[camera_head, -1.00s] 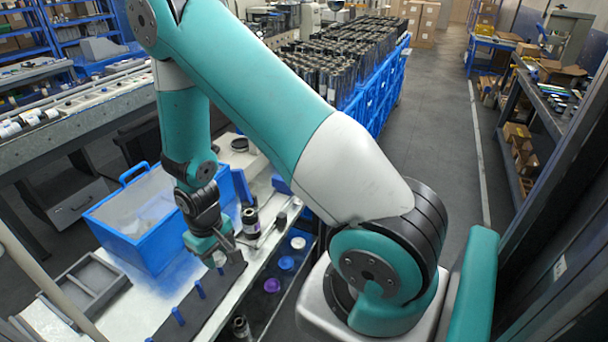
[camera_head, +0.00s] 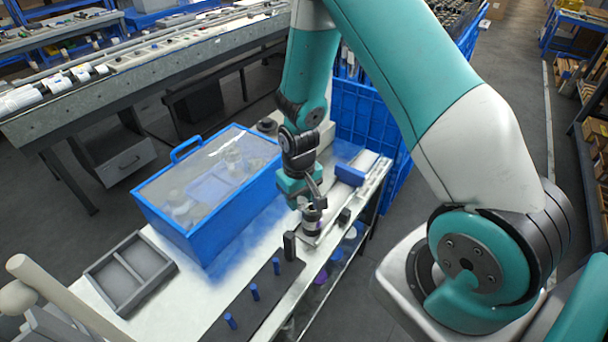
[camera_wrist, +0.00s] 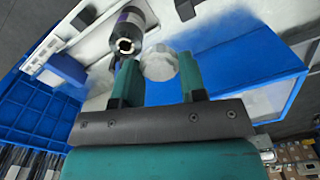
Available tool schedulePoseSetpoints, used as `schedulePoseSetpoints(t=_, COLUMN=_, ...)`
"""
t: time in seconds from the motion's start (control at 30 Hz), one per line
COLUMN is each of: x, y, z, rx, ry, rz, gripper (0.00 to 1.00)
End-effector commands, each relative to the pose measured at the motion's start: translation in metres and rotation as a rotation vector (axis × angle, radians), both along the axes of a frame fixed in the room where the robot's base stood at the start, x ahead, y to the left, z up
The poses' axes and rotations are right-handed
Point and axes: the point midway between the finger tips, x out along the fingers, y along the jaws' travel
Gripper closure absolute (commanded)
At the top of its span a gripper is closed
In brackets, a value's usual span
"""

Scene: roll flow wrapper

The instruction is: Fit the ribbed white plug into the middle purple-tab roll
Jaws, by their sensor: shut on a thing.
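My gripper (camera_head: 313,198) is over the bench, at the purple-marked dark roll (camera_head: 312,227). In the wrist view my gripper (camera_wrist: 158,75) is shut on the pale, ribbed white plug (camera_wrist: 160,66), held between the fingertips. The roll also shows there (camera_wrist: 131,25), with its open, pale-rimmed core facing the camera, just beyond and left of the plug. The plug looks apart from the core, but the exact gap cannot be told. In the head view the plug is hardly visible at the fingers.
A blue bin with a clear lid (camera_head: 150,205) stands left of my gripper. A dark strip (camera_head: 262,308) carries several blue pegs. Dark pieces (camera_head: 289,245) and (camera_head: 345,216) stand either side of the roll. A grey divided tray (camera_head: 118,295) lies at the front left.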

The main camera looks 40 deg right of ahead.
Motion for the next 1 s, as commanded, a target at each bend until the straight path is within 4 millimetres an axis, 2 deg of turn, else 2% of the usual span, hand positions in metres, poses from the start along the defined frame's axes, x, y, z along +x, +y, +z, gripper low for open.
schedulePoseSetpoints(t=0.03, x=0.006, y=-0.009, z=-0.016, rx=-0.001, ry=-0.004, rz=-0.008, gripper=0.83)
schedulePoseSetpoints(t=0.1, x=0.015, y=-0.023, z=-0.027, rx=-0.001, ry=-0.005, rz=-0.010, gripper=0.83)
schedulePoseSetpoints(t=0.3, x=0.031, y=-0.065, z=-0.041, rx=0.000, ry=-0.006, rz=-0.016, gripper=0.83)
schedulePoseSetpoints(t=0.4, x=0.034, y=-0.076, z=-0.042, rx=0.000, ry=-0.003, rz=-0.016, gripper=0.83)
schedulePoseSetpoints(t=0.67, x=0.035, y=-0.079, z=-0.049, rx=0.000, ry=-0.001, rz=-0.012, gripper=0.83)
schedulePoseSetpoints(t=1.0, x=0.035, y=-0.078, z=-0.086, rx=0.000, ry=-0.002, rz=-0.010, gripper=0.83)
